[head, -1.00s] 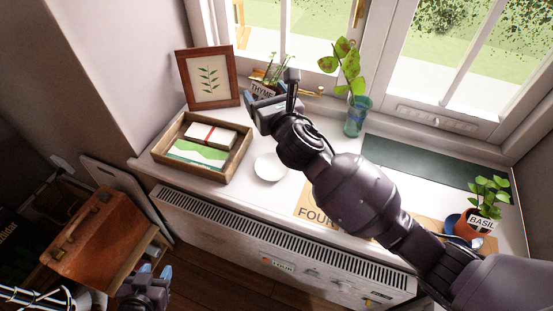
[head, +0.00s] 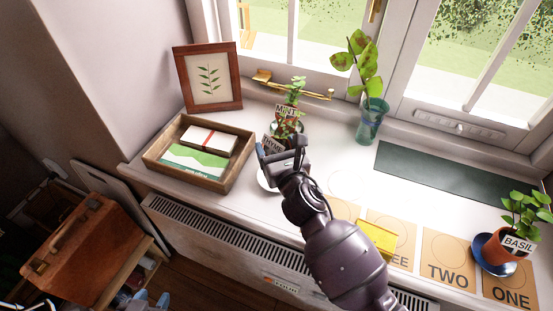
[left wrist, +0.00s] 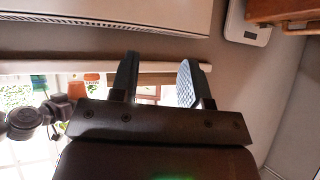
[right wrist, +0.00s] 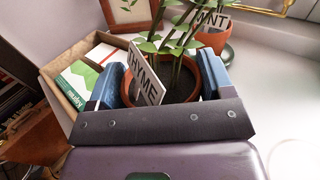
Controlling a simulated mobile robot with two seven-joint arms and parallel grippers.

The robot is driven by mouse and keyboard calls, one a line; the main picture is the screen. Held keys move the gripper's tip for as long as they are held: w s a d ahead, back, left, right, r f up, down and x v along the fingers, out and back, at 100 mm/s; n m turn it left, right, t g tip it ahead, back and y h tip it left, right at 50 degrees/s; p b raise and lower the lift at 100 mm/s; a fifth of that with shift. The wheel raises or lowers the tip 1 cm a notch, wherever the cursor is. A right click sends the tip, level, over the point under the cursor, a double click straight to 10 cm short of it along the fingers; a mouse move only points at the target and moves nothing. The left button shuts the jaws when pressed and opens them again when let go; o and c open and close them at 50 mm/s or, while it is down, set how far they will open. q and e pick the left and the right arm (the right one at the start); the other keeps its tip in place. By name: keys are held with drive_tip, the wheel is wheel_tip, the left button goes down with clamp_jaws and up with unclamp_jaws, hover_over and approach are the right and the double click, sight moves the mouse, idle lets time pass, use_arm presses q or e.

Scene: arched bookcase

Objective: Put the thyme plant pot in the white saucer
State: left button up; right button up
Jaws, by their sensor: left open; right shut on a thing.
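The thyme plant pot, with its THYME label (head: 272,143), is held in my right gripper (head: 283,153). In the right wrist view its terracotta pot (right wrist: 183,93) sits upright between the two blue-padded fingers. The white saucer (head: 266,182) lies on the windowsill, mostly hidden behind my right gripper and the pot. The pot is over or just behind the saucer; its base is hidden, so I cannot tell whether they touch. My left gripper (left wrist: 158,84) is open and empty, low in front of the sill.
The mint pot (right wrist: 212,36) stands close behind the thyme on a green saucer. A wooden tray (head: 226,176) and framed leaf picture (head: 208,77) are left. A glass vase (head: 371,122), yellow block (head: 377,237), numbered cards (head: 446,266) and basil pot (head: 506,244) are right.

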drive_tip(key=shift+f, duration=0.35)
wheel_tip(320, 180, down, 4)
drive_tip(key=shift+f+b, duration=0.15)
drive_tip(key=shift+b, duration=0.95)
drive_tip(key=shift+r, duration=0.25)
drive_tip(key=shift+f, duration=0.25)
drive_tip(key=o, duration=1.1)
drive_tip(key=shift+r, duration=0.1)
drive_tip(key=shift+r, duration=0.25)
drive_tip(key=p+v, duration=0.1)
drive_tip(key=v, duration=0.9)
drive_tip(key=shift+s+d+f, duration=0.15)
drive_tip(key=shift+s+d, duration=0.05)
drive_tip(key=shift+s, duration=0.15)
drive_tip(key=shift+s+d, duration=0.2)
drive_tip(key=shift+s, duration=0.4)
